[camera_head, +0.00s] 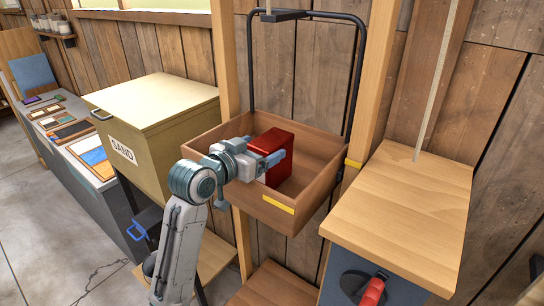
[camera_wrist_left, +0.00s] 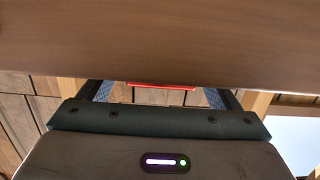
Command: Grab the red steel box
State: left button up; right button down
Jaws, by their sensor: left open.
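The red steel box (camera_head: 270,141) stands in an open wooden crate (camera_head: 318,151) in the head view. My left gripper (camera_head: 268,160) reaches over the crate's left side, with its jaws open at the box. One finger shows in front of the box; the other is mostly hidden. In the left wrist view, a thin red strip of the box (camera_wrist_left: 160,87) shows between the two spread fingers (camera_wrist_left: 155,94). The brown crate wall (camera_wrist_left: 160,40) fills the top and hides the fingertips. I cannot tell whether a finger touches the box. My right gripper is not in view.
The crate hangs in a black tube frame (camera_head: 359,70) between wooden posts. A bin labelled SAND (camera_head: 150,100) stands close on the left. A wooden-topped cabinet (camera_head: 410,200) with a red-handled switch (camera_head: 373,290) stands on the right. Bare floor (camera_head: 60,235) lies at the left.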

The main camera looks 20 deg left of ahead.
aim_at(264, 144)
pick_arm(q)
jog(key=w+p, duration=0.1)
jog(key=w+d+p, duration=0.1)
jog(key=shift+w+r, duration=0.15)
jog(key=shift+w, duration=0.25)
jog(key=shift+w+d+f, duration=0.1)
jog(key=shift+w+f, duration=0.15)
jog(key=shift+w, duration=0.1)
jog(key=shift+s, duration=0.1)
jog(key=c, duration=0.9)
jog(key=shift+r, duration=0.1)
grip_shut()
